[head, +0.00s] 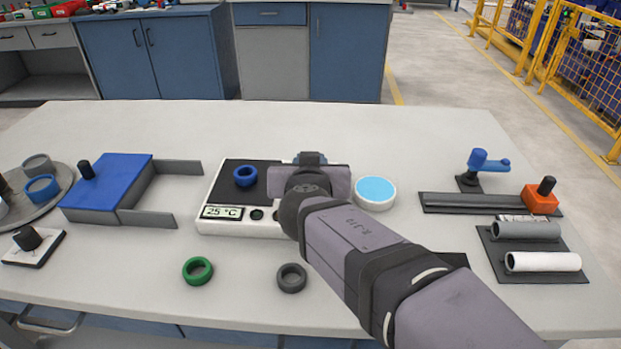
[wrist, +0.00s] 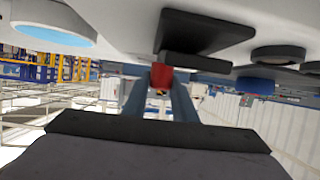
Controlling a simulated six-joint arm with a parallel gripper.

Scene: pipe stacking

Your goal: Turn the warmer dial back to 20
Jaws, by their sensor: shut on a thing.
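The warmer (head: 245,230) is a white box with a black top plate, and its display (head: 222,212) reads 25 °C. Two dark round parts show on its front, one of them (head: 257,214) beside the display; I cannot tell which is the dial, and my arm covers the right of the front. A blue ring (head: 245,176) lies on the black plate. My gripper (head: 312,158) is above the warmer's right side, its fingertips mostly hidden by its own body. In the wrist view my gripper (wrist: 159,92) is shut on a small red piece (wrist: 160,76).
A light-blue-topped white disc (head: 375,192) stands right of the gripper. A green ring (head: 198,270) and a dark grey ring (head: 292,277) lie in front. A blue box (head: 110,180) is left; a rail (head: 460,203) and pipes on a rack (head: 535,278) are right.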

